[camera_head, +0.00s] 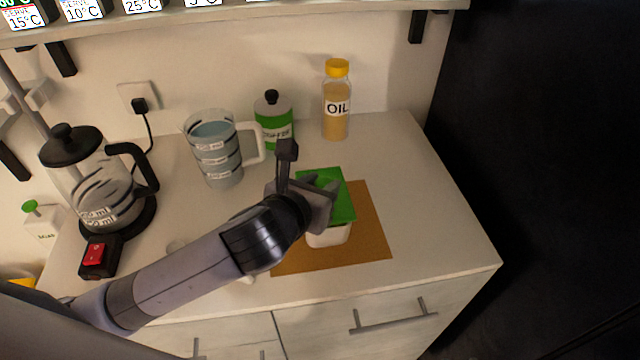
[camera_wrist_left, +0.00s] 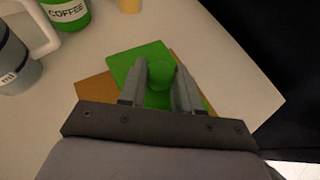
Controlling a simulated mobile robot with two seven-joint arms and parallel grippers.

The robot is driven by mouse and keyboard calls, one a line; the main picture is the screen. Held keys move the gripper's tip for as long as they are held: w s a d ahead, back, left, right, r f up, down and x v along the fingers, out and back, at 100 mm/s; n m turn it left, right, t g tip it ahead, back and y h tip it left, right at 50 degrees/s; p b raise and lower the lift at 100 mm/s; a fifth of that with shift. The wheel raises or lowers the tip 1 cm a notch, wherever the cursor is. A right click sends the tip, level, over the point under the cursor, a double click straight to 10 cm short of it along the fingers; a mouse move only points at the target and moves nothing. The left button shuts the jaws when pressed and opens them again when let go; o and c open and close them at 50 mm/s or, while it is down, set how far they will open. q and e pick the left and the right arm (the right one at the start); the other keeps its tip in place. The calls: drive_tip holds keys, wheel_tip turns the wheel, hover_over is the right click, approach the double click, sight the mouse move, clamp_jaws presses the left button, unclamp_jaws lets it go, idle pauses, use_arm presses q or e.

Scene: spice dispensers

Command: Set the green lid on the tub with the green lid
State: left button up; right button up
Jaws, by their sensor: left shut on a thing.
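The green lid (camera_head: 343,206) is a flat square with a round green knob (camera_wrist_left: 161,76), seen best in the left wrist view. My left gripper (camera_head: 322,186) is shut on the knob, with one finger on each side of it. The lid lies over a white tub (camera_head: 329,237) in the head view, and the tub's lower front shows beneath it. I cannot tell whether the lid rests fully on the rim. The tub stands on a brown mat (camera_head: 371,238). The gripper and arm hide part of the lid and tub. My right gripper is in neither view.
A measuring jug (camera_head: 214,152), a green coffee canister (camera_head: 274,124) and an oil bottle (camera_head: 336,104) stand behind the mat. A glass kettle (camera_head: 95,190) is at the left. The counter (camera_head: 440,215) right of the mat is clear to its edge.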

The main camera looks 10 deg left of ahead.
use_arm(q)
drive_tip(key=shift+f, duration=0.5)
drive_tip(key=o, duration=1)
drive_tip(key=shift+o, duration=0.2)
